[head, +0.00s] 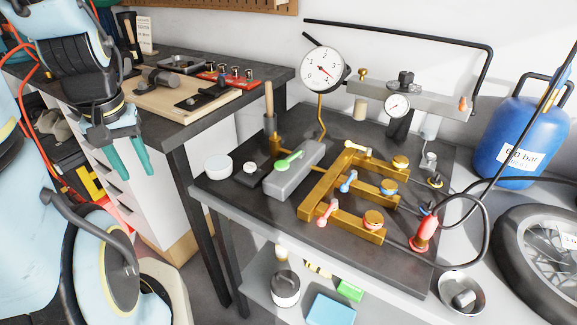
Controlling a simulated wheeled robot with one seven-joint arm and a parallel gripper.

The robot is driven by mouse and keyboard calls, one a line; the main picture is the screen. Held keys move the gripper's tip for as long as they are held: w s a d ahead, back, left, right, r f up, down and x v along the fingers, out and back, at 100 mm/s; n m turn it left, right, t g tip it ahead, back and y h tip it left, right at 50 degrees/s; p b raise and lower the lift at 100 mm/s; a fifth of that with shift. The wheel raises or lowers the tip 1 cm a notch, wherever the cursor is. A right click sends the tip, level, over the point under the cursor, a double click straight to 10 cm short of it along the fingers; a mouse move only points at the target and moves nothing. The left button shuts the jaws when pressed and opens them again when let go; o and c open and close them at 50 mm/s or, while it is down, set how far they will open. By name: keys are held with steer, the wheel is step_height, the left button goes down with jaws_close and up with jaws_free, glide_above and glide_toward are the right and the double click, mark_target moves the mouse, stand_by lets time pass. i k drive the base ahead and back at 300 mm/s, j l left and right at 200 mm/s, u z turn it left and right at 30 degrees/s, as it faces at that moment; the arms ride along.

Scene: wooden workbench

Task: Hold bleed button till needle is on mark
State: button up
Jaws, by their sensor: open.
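A large round white gauge (316,82) with a red needle stands at the back of the bench on a brass pipe. Its mark is too small to make out. A smaller gauge (397,107) sits on a dark block to its right. I cannot tell for certain which part is the bleed button. A small round knob (435,181) sits at the bench's right side, and a red fitting (424,233) with hoses stands in front of it. My gripper (136,176), with teal fingers, is open and empty, in the air left of the bench, apart from all of these.
A brass manifold (325,198) with coloured levers and a grey block (292,175) with a green lever fill the bench middle. A blue tank (509,135), a tyre (545,245) and black hoses crowd the right.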

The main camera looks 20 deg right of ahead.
mark_target(249, 167)
steer(key=z, duration=1.1)
steer(key=u, duration=1.85)
steer(key=k+l, duration=0.15)
steer(key=k, duration=0.2)
steer(key=k+l, duration=0.2)
steer(key=k+z, duration=0.05)
steer(key=k, duration=0.05)
